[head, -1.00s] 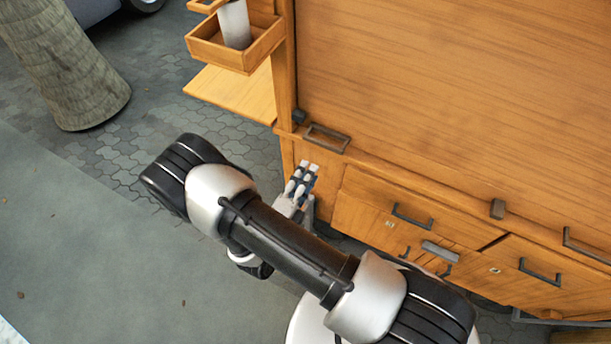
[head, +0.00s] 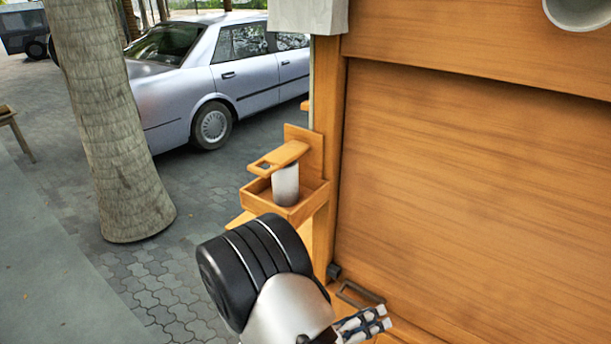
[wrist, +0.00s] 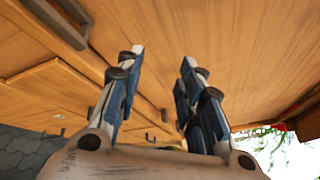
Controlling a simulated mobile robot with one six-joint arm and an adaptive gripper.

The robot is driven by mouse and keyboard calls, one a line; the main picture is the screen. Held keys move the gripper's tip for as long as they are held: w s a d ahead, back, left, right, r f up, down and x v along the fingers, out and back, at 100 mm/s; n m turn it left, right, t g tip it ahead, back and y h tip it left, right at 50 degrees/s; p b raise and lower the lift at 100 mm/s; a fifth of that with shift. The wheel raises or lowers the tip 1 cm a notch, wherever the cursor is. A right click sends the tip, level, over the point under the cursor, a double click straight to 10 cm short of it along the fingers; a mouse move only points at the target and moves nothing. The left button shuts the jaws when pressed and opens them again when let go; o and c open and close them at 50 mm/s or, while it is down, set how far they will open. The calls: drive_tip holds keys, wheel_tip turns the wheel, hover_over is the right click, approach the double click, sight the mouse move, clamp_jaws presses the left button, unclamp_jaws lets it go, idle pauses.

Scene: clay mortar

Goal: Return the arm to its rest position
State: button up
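My gripper (head: 378,322) shows at the bottom of the head view, in front of the wooden cart. My arm's large black-and-white joint hides part of the cart there. In the wrist view my gripper (wrist: 162,56) has its two blue-and-white fingers apart, with nothing between them. A dark metal handle (wrist: 58,22) is at the upper left of the wrist view, apart from the fingers. A similar handle (head: 360,295) shows just above the gripper in the head view.
The cart's large panel (head: 470,200) fills the right side. A wooden side box (head: 300,208) holding a pale cylinder (head: 285,184) sticks out near my arm joint. A tree trunk (head: 105,110) and a silver car (head: 215,75) stand on the left. Open paving lies between.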

drive_tip(key=s+d+r+m+g+y, duration=0.3)
drive_tip(key=s+r+m+g, duration=0.25)
drive_tip(key=m, duration=0.45)
drive_tip(key=s+d+r+m+g+y, duration=0.35)
drive_tip(key=s+r+m, duration=0.3)
drive_tip(key=m, duration=0.25)
drive_tip(key=s+a+r+m+t+y, duration=0.5)
drive_tip(key=a+r+m+t+y, duration=0.1)
drive_tip(key=m, duration=0.9)
drive_tip(key=shift+s+a+r+m+y, duration=0.2)
drive_tip(key=shift+a+r+m+y, duration=0.2)
drive_tip(key=shift+r+y, duration=0.7)
drive_tip(key=shift+f+y, duration=0.25)
drive_tip(key=shift+d, duration=0.1)
